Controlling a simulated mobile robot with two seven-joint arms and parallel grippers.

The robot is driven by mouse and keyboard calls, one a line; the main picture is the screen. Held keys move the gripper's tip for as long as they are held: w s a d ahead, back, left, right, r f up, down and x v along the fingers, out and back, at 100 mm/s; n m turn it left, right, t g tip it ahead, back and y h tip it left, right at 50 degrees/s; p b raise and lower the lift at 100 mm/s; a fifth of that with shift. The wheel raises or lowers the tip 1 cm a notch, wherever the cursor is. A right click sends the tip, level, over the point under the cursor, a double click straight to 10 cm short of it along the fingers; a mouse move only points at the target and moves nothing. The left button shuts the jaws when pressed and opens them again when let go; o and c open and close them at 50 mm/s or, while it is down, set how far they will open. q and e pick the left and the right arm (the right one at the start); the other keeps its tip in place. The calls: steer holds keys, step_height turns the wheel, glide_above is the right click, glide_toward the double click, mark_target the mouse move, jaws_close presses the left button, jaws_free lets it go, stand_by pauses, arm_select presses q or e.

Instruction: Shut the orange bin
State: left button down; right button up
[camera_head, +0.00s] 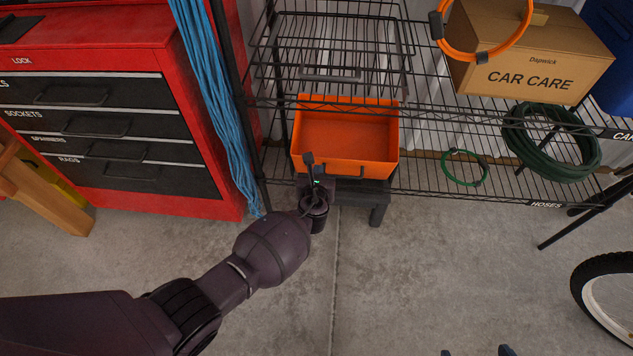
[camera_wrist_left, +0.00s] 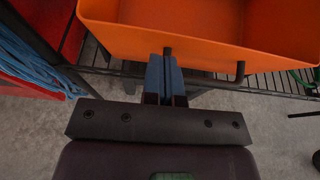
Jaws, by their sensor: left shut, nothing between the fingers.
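The orange bin (camera_head: 345,167) is an open-topped drawer-like box on the lower part of the black wire shelf, sticking out toward me. Its inside shows and looks empty. My left gripper (camera_head: 309,163) is shut and empty at the bin's front face, left of its middle. In the left wrist view the shut blue-grey fingertips (camera_wrist_left: 165,72) overlap the lower edge of the bin's front wall (camera_wrist_left: 130,39), beside a dark bar handle (camera_wrist_left: 205,80). I cannot tell whether the fingers touch the bin.
A red tool chest (camera_head: 120,32) with labelled drawers stands at left, with blue rope (camera_head: 212,90) hanging between it and the shelf. A car care box (camera_head: 530,50), green hose (camera_head: 550,145) and a wheel (camera_head: 610,290) are at right. The concrete floor in front is clear.

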mark_target(319, 160)
arm_select(q)
steer(key=shift+w+r, duration=0.6)
steer(key=shift+w, duration=0.35)
steer(key=shift+w+r, duration=0.15)
steer(key=shift+w, duration=0.45)
steer(key=shift+w+r, duration=0.2)
steer(key=shift+w, duration=0.4)
steer(key=shift+w+r, duration=0.2)
steer(key=shift+w, duration=0.4)
steer(key=shift+w+r, duration=0.15)
steer(key=shift+w, duration=0.65)
arm_select(e)
steer(key=shift+s+f, duration=0.1)
steer(key=shift+f, duration=0.05)
arm_select(q)
steer(key=shift+w+r, duration=0.15)
steer(key=shift+a, duration=0.1)
